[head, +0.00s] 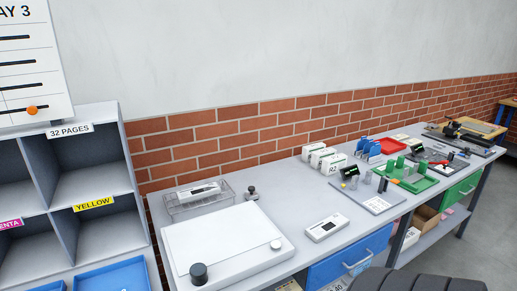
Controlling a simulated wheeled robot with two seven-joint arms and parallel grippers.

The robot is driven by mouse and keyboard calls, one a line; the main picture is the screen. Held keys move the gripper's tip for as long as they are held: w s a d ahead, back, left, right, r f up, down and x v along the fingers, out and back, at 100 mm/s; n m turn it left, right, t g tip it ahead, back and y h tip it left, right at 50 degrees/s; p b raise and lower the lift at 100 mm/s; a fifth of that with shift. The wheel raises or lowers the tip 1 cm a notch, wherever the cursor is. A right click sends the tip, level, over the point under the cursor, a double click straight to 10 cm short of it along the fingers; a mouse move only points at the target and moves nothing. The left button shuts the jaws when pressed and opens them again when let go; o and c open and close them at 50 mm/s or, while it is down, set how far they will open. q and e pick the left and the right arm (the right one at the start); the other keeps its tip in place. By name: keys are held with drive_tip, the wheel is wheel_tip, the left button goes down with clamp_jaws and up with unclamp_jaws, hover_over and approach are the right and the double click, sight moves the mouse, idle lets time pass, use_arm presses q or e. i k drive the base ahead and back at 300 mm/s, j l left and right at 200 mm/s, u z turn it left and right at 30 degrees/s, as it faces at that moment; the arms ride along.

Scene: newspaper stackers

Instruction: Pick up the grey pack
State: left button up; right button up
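I cannot tell for certain which thing is the grey pack. A small pale grey block with a dark marking (326,228) lies flat on the grey workbench near its front edge. Another pale item with a dark marking (199,191) lies on or in a clear tray (172,207) at the back left of the bench. Neither of my grippers is in view.
A large white flat-topped unit with a dark knob (198,272) fills the bench's near left. Green trays (417,184), a red tray (378,146) and white holders (331,162) stand farther right. Shelving (138,184) is at left. A dark ribbed shape (415,282) covers the bottom right.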

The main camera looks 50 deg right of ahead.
sight(322, 229)
drive_tip(key=z, duration=2.15)
drive_tip(key=i+l, duration=0.15)
drive_tip(key=l, duration=0.15)
drive_tip(key=i+l, duration=0.2)
drive_tip(key=i+l+u, duration=0.2)
drive_tip(key=l, duration=0.2)
drive_tip(key=i+l+u, duration=0.15)
drive_tip(key=l, duration=0.25)
drive_tip(key=i+l+u, duration=0.2)
drive_tip(key=l, duration=0.2)
drive_tip(key=i+l+u, duration=0.15)
drive_tip(key=l, duration=0.3)
drive_tip(key=l+u, duration=0.2)
drive_tip(key=l, duration=0.2)
drive_tip(key=i+l+u, duration=0.15)
drive_tip(key=l, duration=0.35)
drive_tip(key=k, duration=0.05)
